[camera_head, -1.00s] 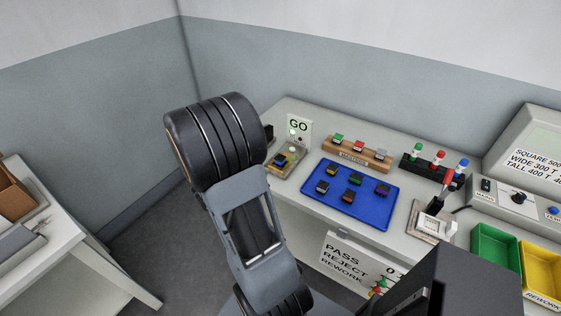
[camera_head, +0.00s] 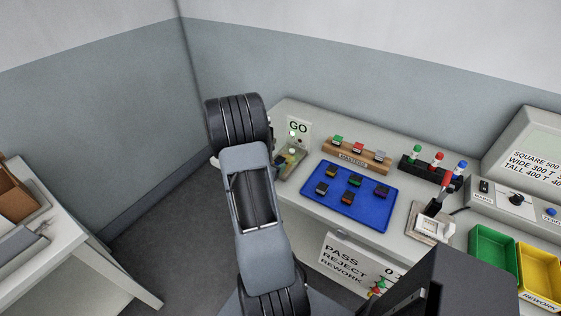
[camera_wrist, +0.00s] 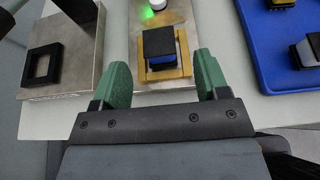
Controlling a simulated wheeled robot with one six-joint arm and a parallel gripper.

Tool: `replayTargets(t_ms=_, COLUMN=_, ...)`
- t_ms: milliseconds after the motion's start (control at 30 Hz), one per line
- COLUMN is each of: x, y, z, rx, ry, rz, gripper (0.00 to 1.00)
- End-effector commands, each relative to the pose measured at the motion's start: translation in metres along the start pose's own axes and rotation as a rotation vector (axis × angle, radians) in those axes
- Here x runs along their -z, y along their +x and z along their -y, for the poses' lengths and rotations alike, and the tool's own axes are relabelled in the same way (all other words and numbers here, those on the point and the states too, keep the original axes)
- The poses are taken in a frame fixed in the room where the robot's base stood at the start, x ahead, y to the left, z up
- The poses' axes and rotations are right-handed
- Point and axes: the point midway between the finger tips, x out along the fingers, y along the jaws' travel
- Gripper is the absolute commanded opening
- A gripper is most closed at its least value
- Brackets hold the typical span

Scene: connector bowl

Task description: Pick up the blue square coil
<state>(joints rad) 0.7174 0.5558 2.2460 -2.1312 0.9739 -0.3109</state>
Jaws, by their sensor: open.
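A small square coil (camera_wrist: 160,57) with a dark top and a blue side sits in a brass-coloured nest (camera_wrist: 181,72) on a metal fixture plate in the wrist view. My gripper (camera_wrist: 161,72) is open, its two green fingers apart. The coil is between and slightly beyond the fingertips in the picture, with space on both sides; I cannot tell the height gap. In the head view my arm hides the gripper and most of the fixture (camera_head: 291,160).
A blue tray (camera_head: 372,215) with several coloured parts lies right of the fixture. A metal block with a black square frame (camera_wrist: 42,65) is at the left in the wrist view. A GO sign (camera_head: 298,128) stands behind, with a lit green lamp (camera_wrist: 150,13).

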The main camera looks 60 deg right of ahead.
Motion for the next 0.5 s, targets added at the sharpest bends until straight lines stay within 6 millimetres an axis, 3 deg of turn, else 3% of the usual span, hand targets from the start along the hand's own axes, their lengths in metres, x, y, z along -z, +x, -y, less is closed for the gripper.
replayTargets(t_ms=200, x=-0.001, y=0.019, z=0.000, rx=0.000, ry=0.000, rz=0.000, gripper=0.68)
replayTargets(t_ms=500, x=0.000, y=0.021, z=0.000, rx=0.000, ry=0.000, rz=0.001, gripper=0.65)
